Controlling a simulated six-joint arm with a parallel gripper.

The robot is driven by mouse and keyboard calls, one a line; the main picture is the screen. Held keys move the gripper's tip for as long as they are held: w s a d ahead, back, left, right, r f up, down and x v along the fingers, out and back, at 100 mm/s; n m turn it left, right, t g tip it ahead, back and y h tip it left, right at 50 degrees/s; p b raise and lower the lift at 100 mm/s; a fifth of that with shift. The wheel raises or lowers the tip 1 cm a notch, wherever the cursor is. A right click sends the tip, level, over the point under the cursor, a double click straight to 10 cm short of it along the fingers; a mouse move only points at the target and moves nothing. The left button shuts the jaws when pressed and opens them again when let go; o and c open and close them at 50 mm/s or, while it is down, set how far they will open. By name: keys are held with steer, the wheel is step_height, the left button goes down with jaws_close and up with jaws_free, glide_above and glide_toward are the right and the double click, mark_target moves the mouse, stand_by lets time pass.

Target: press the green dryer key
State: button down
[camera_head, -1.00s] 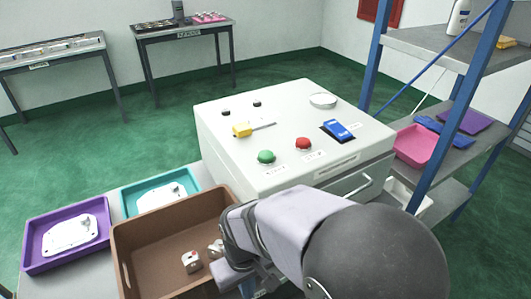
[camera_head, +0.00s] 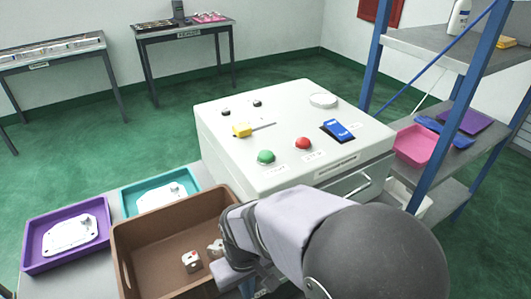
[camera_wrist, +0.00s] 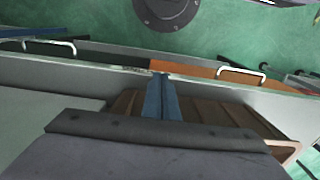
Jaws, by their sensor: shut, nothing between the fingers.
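The green key (camera_head: 265,157) is a round domed button near the front left of the white machine's top (camera_head: 255,185), with a small label beside it. A red domed button (camera_head: 303,144) sits to its right. My gripper shows in the wrist view (camera_wrist: 161,80), with its two blue-grey fingers together and nothing between them. In the head view my arm hides most of the gripper, which is low beside the right end of the brown bin, in front of the machine and apart from the green key. The green key is not recognisable in the wrist view.
The machine top also bears a yellow-handled lever (camera_head: 242,131), a blue rocker switch (camera_head: 337,130) and a round white dish (camera_head: 323,101). The brown bin (camera_head: 140,234) holds small parts. Teal (camera_head: 128,200) and purple (camera_head: 35,250) trays lie left. A blue-posted shelf (camera_head: 428,160) stands right.

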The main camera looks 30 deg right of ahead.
steer(key=shift+r, duration=0.1)
stand_by(0.7)
steer(key=s+d+r+m+p, duration=0.1)
steer(key=d+r+m+p, duration=0.4)
steer(key=d+r+p, duration=0.5)
step_height(320, 180, up, 22)
steer(key=m+t+y+p, duration=0.2)
steer(key=m+t+p, duration=0.65)
steer(key=m, duration=1.05)
glide_above(269, 156)
steer(key=shift+f+m+t, duration=0.1)
steer(key=shift+m+t, duration=0.15)
steer(key=shift+m, duration=0.15)
steer(key=shift+f+b, duration=0.15)
steer(key=shift+b, duration=0.2)
step_height(269, 156, down, 9)
steer(key=b, duration=0.7)
steer(key=shift+r+b, duration=0.2)
steer(key=shift+b, duration=0.15)
